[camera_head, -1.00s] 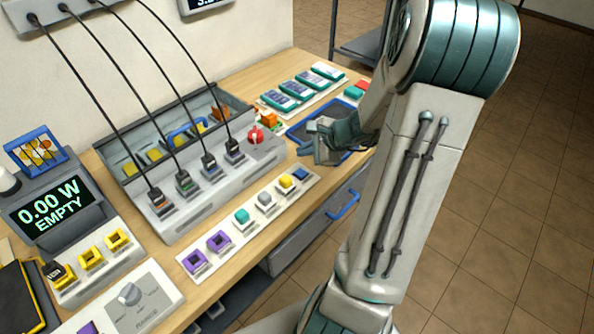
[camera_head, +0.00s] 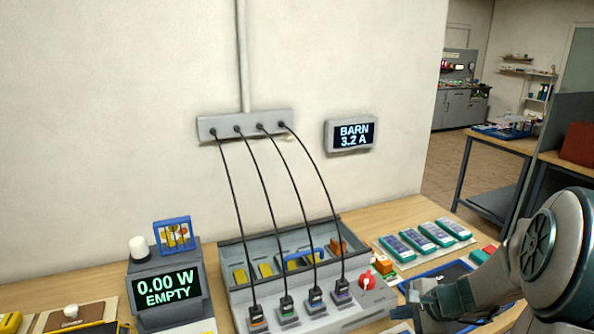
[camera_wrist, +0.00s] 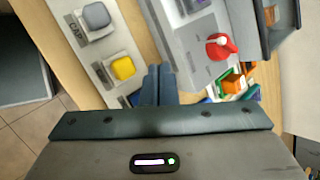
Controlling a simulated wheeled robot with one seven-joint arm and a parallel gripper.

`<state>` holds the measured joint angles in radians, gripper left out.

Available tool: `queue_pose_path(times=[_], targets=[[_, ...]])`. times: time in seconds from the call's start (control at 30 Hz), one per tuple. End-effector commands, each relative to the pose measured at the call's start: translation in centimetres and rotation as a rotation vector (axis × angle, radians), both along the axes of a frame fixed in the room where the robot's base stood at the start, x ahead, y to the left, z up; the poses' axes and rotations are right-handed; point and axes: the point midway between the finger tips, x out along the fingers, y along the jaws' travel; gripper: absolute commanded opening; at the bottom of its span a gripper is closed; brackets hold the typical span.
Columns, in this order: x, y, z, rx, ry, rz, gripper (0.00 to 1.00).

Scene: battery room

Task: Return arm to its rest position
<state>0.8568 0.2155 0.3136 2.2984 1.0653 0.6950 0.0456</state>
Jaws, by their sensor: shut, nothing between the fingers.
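My arm (camera_head: 565,255) reaches in from the right edge in the head view, its forearm low over the bench. My gripper (camera_head: 408,298) is near the bottom, above the blue-rimmed dark tray at the right of the bench. In the wrist view its fingers (camera_wrist: 158,84) are together with nothing between them. Most of the arm lies outside the head view.
The grey charger unit (camera_head: 372,310) with a red knob (camera_head: 367,280) stands left of my gripper; several black cables run to it from a wall strip (camera_head: 245,124). Teal-edged packs (camera_head: 436,234) lie behind. A meter (camera_head: 168,288) reads 0.00 W EMPTY. A wall display (camera_head: 351,135) reads BARN 3.2 A.

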Motion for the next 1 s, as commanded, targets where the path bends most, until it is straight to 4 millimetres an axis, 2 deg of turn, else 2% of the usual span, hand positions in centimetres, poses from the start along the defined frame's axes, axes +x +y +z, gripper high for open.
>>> queue_pose_path(times=[0.03,0.2,0.4,0.6,0.7,0.83,1.0], targets=[[-0.7,2.1,1.1,-0.062,-0.006,0.105,0.0],[-4.5,7.0,3.6,-0.276,-0.016,0.449,0.0],[-9.7,10.4,6.2,-0.525,-0.039,0.814,0.0],[-14.4,11.3,8.4,-0.761,-0.075,1.113,0.0],[-15.8,11.1,9.1,-0.85,-0.092,1.209,0.0],[-16.9,10.8,9.6,-0.92,-0.104,1.281,0.0],[-17.2,10.6,9.8,-0.944,-0.105,1.304,0.0]])
